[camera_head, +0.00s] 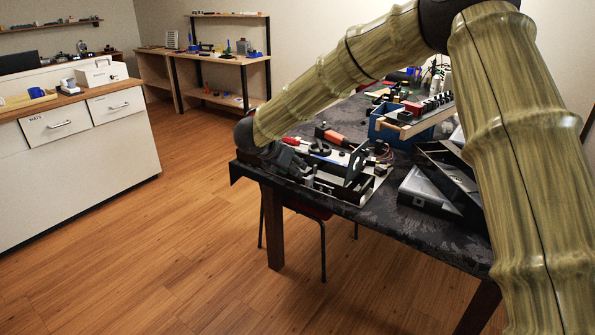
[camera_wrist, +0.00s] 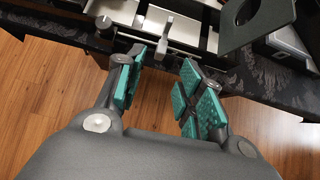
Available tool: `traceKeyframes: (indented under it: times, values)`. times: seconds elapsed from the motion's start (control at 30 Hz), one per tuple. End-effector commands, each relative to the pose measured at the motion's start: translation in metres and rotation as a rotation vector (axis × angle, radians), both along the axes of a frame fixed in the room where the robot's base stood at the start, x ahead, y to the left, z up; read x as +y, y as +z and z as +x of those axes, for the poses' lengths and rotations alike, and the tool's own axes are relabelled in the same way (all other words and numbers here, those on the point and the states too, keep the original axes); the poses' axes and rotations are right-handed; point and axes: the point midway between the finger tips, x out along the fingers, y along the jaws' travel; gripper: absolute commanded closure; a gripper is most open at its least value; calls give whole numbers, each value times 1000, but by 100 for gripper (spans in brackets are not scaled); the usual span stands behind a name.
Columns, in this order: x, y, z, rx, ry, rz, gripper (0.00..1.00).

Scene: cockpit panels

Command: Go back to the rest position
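My gripper (camera_wrist: 165,95) shows in the wrist view with its two teal-padded fingers spread apart and nothing between them. It hangs at the table's edge, and a metal latch or lever (camera_wrist: 163,40) on a panel lies just beyond the fingertips. In the head view my arm reaches across to the near left corner of the dark table (camera_head: 400,222). The gripper (camera_head: 292,160) shows there as a dark shape beside the panel assembly (camera_head: 345,178); its fingers are hard to make out in that view.
A blue crate (camera_head: 385,132) and open grey cases (camera_head: 425,188) stand on the table. A red chair (camera_head: 310,211) is tucked under it. A white drawer cabinet (camera_head: 80,150) is at left, and shelves (camera_head: 220,60) stand behind. The wooden floor (camera_head: 150,250) between is clear.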

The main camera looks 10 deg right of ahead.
Motion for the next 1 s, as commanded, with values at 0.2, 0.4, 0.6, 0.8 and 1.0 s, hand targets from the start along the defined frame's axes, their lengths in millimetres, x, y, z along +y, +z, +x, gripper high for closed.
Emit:
traceKeyframes:
  times: [0.2, 0.4, 0.6, 0.8, 1.0]
  values:
    - [3, 4, -3, 1, -1, 0, 62]
    - [3, 4, -3, 1, 0, -1, 62]
    - [-5, -26, -11, 80, 135, -108, 62]
    - [-18, -106, -43, 320, 550, -401, 62]
    - [-28, -187, -99, 586, 1033, -690, 62]
